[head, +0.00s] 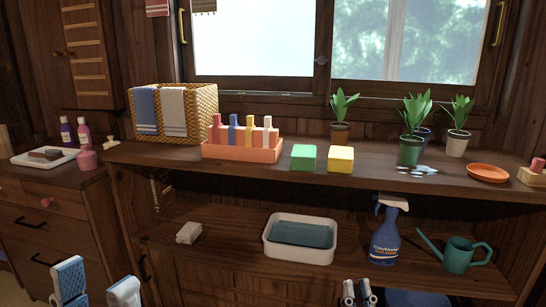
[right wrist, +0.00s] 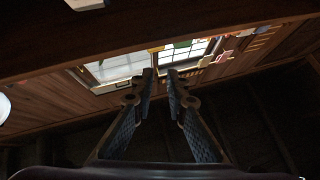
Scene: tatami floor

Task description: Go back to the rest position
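My left gripper (head: 97,287) is at the bottom left of the head view, in front of the drawer cabinet. Its two blue-padded fingers are apart with nothing between them. My right gripper (head: 358,292) is at the bottom edge of the head view, in front of and below the lower shelf. In the right wrist view its fingers (right wrist: 160,78) stand apart with a narrow empty gap between the tips. Neither gripper touches any object that shows.
The wooden counter (head: 385,178) holds a wicker basket (head: 203,112), an orange rack (head: 243,150), green (head: 304,157) and yellow (head: 341,159) blocks, and potted plants. The lower shelf (head: 215,258) holds a white tub (head: 266,252), spray bottle (head: 385,235) and watering can (head: 458,256).

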